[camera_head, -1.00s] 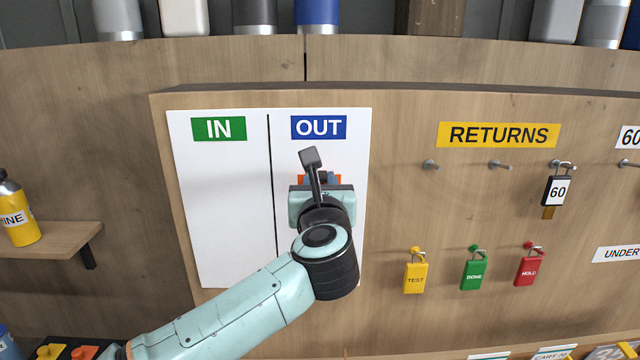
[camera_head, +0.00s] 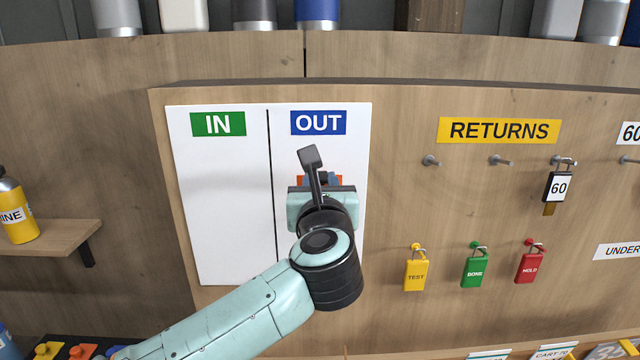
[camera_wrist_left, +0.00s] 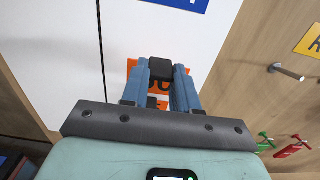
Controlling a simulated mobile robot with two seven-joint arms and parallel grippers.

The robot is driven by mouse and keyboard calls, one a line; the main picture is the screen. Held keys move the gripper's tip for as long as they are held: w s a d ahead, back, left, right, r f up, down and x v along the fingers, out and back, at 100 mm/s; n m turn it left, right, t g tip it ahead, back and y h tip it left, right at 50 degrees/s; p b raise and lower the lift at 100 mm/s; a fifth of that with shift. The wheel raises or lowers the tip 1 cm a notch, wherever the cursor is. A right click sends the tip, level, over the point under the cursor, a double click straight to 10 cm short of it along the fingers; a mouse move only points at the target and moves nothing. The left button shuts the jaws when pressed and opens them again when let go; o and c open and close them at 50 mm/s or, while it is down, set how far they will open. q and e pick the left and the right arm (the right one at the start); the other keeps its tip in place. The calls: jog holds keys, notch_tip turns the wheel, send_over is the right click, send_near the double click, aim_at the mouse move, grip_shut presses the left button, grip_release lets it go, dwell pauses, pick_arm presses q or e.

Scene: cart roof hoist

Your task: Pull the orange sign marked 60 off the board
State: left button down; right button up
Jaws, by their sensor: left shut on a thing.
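The orange sign (camera_head: 302,181) is on the OUT half of the white board (camera_head: 219,240), mostly hidden behind my left gripper (camera_head: 321,178). In the left wrist view, orange parts of the sign (camera_wrist_left: 132,68) show around and between the blue fingers. Dark marking on it is mostly covered, so I cannot read its number. My left gripper (camera_wrist_left: 160,72) is shut on the sign at the board. Whether the sign still touches the board is hidden. My right gripper is not in view.
Right of the board, a padlock tagged 60 (camera_head: 558,188) hangs on a peg below the RETURNS label (camera_head: 499,131). Yellow (camera_head: 416,275), green (camera_head: 475,272) and red (camera_head: 530,267) padlocks hang lower. A yellow bottle (camera_head: 18,218) stands on a shelf (camera_head: 52,243) at left.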

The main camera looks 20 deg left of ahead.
pick_arm(q)
jog(key=b+v, duration=0.1)
jog(key=v, duration=0.3)
jog(key=shift+s+d, duration=0.1)
jog(key=shift+s, duration=0.05)
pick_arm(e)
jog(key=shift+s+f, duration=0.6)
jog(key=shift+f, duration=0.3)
